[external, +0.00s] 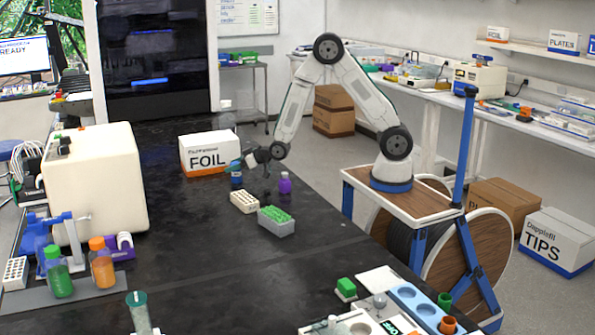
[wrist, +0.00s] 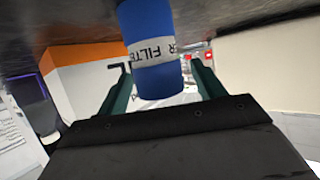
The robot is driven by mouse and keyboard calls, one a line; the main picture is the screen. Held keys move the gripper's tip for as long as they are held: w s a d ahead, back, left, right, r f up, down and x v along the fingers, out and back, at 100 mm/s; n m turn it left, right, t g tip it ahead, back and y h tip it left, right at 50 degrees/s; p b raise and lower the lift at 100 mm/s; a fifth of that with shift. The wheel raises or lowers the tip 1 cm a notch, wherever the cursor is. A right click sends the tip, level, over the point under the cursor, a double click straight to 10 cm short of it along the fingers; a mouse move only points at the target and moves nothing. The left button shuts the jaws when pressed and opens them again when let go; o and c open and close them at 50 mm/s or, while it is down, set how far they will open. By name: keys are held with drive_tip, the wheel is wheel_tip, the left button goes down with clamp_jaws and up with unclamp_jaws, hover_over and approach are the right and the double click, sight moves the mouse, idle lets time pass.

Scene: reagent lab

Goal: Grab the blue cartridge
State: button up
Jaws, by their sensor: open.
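The blue cartridge (external: 236,180) stands on the black bench in front of the FOIL box. In the wrist view the blue cartridge (wrist: 152,32) has a white band with the word FILTER, and the picture is upside down. My gripper (external: 237,164) is at the cartridge's upper part. In the wrist view my gripper (wrist: 161,72) has its two teal fingers on either side of the cartridge. A gap shows at the left finger; whether the right finger touches is hard to tell. The gripper is open.
The FOIL box (external: 208,155) stands just behind the cartridge. A purple bottle (external: 285,184), a white rack (external: 244,202) and a grey rack with green tops (external: 276,221) stand to the right and in front. The bench's middle left is clear.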

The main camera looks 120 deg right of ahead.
drive_tip(key=shift+w+d+f, duration=0.2)
drive_tip(key=shift+w+d, duration=0.05)
drive_tip(key=shift+w, duration=0.2)
drive_tip(key=c, duration=1.1)
drive_tip(key=shift+r, duration=0.15)
